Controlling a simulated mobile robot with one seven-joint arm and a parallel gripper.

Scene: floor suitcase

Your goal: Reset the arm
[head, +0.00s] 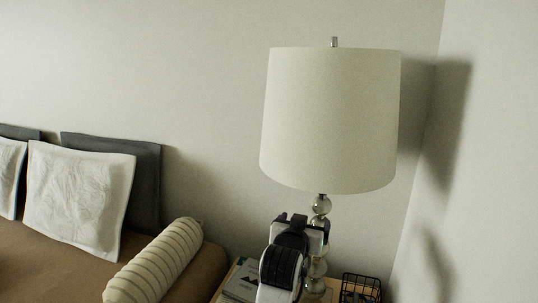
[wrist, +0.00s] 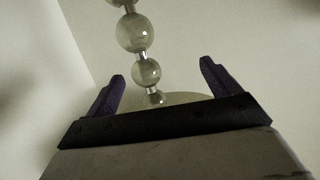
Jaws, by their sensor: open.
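My gripper (wrist: 162,69) is open in the wrist view, its two dark purple fingers spread apart with nothing visibly held. In the head view my gripper (head: 300,222) is at the bottom centre, in front of the lower lamp stem. The table lamp has a large cream shade (head: 330,120) and a stem of stacked glass balls (head: 321,205). The stem (wrist: 138,33) lines up between the fingers in the wrist view; I cannot tell how far beyond them it is. My arm hides part of the lamp's lower stem.
A wooden nightstand under the lamp carries books or magazines (head: 241,281) and a black wire basket (head: 360,288). A brown bed with a striped bolster (head: 156,262), a white pillow (head: 78,197) and a dark pillow (head: 148,180) is on the left. Walls close off the back and right.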

